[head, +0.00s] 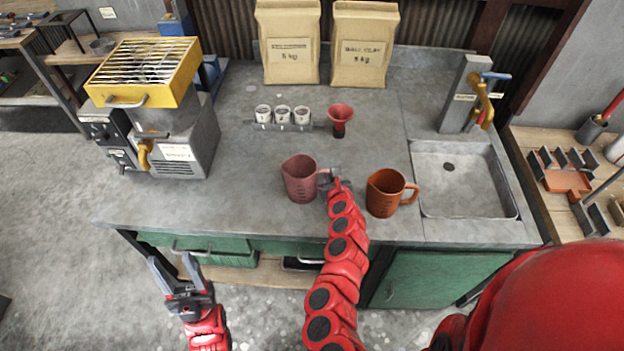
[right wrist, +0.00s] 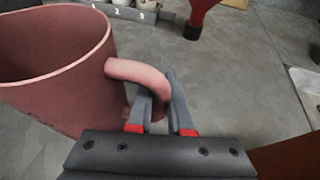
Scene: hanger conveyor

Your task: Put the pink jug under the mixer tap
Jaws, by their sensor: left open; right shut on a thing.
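The pink jug (head: 299,181) stands on the grey worktop, left of the orange-brown jug, with its handle to the right. My right gripper (head: 335,182) is shut on that handle; in the right wrist view the fingers (right wrist: 165,110) close around the lower part of the pink jug's handle (right wrist: 140,75). I cannot tell whether the jug's base is off the worktop. The mixer tap (head: 484,95), grey with an orange spout and blue lever, stands behind the sink (head: 463,205) at the right. My left gripper (head: 180,280) is open and empty, low in front of the bench.
An orange-brown jug (head: 386,193) stands between the pink jug and the sink. A red funnel (head: 340,117) and a rack of white cups (head: 283,116) are behind. Two paper bags (head: 289,45) stand at the back. A yellow-topped machine (head: 150,85) is left.

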